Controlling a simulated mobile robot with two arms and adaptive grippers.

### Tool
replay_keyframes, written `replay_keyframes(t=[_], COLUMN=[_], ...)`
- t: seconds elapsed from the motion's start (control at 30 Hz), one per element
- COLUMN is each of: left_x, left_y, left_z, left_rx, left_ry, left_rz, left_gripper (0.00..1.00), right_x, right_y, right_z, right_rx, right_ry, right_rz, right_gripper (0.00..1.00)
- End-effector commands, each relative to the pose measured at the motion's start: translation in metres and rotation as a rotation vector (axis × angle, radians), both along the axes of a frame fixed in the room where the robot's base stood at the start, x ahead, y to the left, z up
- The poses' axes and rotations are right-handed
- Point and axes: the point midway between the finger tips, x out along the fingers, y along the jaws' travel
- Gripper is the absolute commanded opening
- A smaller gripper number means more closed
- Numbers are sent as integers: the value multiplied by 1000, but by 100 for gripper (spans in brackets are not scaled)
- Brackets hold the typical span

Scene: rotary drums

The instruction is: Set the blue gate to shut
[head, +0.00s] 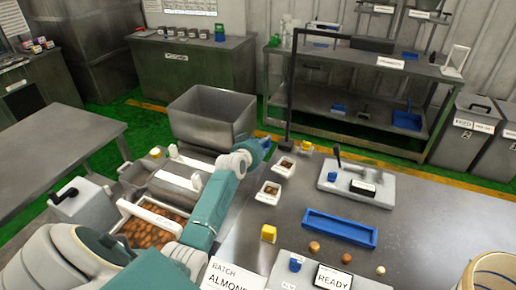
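My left arm comes in from the lower left and reaches over the drum machine. Its hand, the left gripper (262,146), is beside the grey hopper (212,115), near a black post. A blue part shows at the hand; I cannot tell whether it is the gate or part of the gripper, nor whether the fingers are open. Another small blue piece (296,262) stands on the grey panel at the front, beside the READY sign (333,277). No blue part is clearly marked as the gate, so its setting cannot be read. My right gripper is out of view.
A tray of almonds (150,225) lies under my arm. A bare table (60,150) stands left.

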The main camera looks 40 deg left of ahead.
Motion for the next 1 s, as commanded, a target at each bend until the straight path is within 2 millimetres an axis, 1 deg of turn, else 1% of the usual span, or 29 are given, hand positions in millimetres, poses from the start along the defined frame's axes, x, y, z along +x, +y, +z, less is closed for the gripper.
replay_keyframes(t=[0.03, 0.2, 0.4, 0.57, 1.0], left_x=[-9, -32, -50, -55, -55], left_y=[-4, -11, -16, -18, -18], left_z=[3, 15, 24, 26, 26], left_rx=[1, 1, -2, -2, -2], left_ry=[-1, -4, -5, -5, -5], left_rz=[-3, -2, -3, -3, -3], left_gripper=[35, 35, 35, 35, 35], right_x=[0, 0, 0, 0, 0], right_y=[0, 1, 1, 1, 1], right_z=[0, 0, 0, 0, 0], right_rx=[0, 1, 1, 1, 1], right_ry=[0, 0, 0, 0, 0], right_rz=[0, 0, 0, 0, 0], right_gripper=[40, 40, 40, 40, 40])
